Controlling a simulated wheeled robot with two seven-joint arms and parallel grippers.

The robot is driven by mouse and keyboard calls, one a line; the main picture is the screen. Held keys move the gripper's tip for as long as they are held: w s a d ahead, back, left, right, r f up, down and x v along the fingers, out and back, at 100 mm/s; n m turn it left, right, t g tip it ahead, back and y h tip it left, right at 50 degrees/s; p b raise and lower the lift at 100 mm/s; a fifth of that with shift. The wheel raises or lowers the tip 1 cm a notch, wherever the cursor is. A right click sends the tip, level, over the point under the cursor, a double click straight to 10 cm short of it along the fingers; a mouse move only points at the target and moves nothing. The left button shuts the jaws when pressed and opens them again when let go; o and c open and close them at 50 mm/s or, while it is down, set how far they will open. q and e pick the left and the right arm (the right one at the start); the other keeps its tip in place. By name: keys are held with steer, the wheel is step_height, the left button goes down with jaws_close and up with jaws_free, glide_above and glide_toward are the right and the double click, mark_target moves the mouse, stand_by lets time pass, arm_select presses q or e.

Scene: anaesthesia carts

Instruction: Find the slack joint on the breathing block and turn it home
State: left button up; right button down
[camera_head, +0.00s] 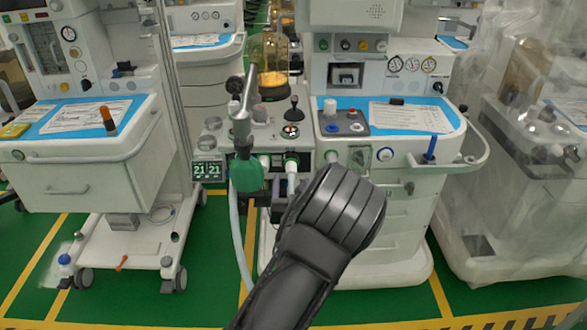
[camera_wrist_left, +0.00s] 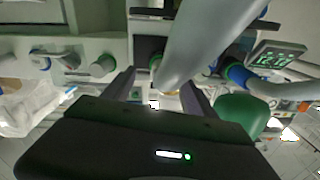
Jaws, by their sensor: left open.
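The breathing block (camera_head: 272,135) sits on the middle cart's left side, with a black lever, a small gauge and a glass canister above it. A white connector with a green ring (camera_head: 291,160) is on its front face, and a pale tube hangs from it. A green bag (camera_head: 247,175) hangs to the left under a grey elbow. My left gripper (camera_head: 283,192) is just below these ports, partly hidden behind my own wrist. In the left wrist view its jaws (camera_wrist_left: 162,88) are open, with a pale tube (camera_wrist_left: 208,38) passing over them. Which joint is slack I cannot tell. My right gripper is not seen.
A small display (camera_head: 207,171) is left of the green bag. The middle cart's drawers (camera_head: 405,210) are at the right. Another cart (camera_head: 75,155) stands at the left, and a plastic-covered one (camera_head: 530,150) at the right. A pale hose hangs towards the green floor.

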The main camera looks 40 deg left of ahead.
mark_target(291, 168)
arm_select(q)
steer(key=x, duration=0.7)
steer(key=shift+w+a, duration=0.3)
steer(key=c, duration=1.4)
